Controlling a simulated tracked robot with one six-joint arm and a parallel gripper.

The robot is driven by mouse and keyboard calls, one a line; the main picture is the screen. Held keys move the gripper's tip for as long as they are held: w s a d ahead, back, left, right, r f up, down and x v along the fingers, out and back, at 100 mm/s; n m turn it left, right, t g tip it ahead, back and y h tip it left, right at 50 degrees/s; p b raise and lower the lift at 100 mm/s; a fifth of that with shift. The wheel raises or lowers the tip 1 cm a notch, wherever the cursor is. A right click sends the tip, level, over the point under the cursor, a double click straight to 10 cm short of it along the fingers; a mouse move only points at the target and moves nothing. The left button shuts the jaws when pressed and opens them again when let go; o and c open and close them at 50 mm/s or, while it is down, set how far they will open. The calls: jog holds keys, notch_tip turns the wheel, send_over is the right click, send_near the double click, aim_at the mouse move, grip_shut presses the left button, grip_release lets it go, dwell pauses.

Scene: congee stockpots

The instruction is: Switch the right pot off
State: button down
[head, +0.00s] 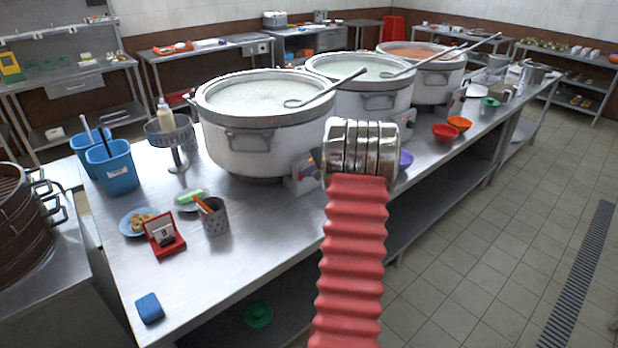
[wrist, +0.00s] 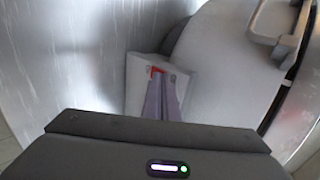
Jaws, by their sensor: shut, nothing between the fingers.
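Three big white stockpots of congee stand in a row on the steel counter: the near left pot (head: 254,150), the middle pot (head: 345,101) and the far right pot (head: 437,84). The right pot holds orange-brown congee, and its control box (head: 457,102) shows small at its front. The left pot's control box (head: 303,175) has an orange light. In the wrist view my gripper (wrist: 163,80) is shut and empty, its fingers over a pale control box (wrist: 138,85) with a red part, beside a pot (wrist: 220,70). I cannot tell which pot this is. The head view hides my fingertips.
Ladles lie across the pots. Red and orange bowls (head: 445,132) and a purple bowl (head: 405,159) sit along the counter's front edge. A perforated cup (head: 213,219), blue buckets (head: 113,169) and a red stand (head: 165,240) are at the left. The tiled floor at right is clear.

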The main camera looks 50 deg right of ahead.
jog(key=shift+w+r, duration=0.1)
jog(key=shift+w, duration=0.2)
jog(key=shift+r, duration=0.15)
jog(key=shift+r, duration=0.65)
dwell(0.4)
jog(key=shift+s, duration=0.1)
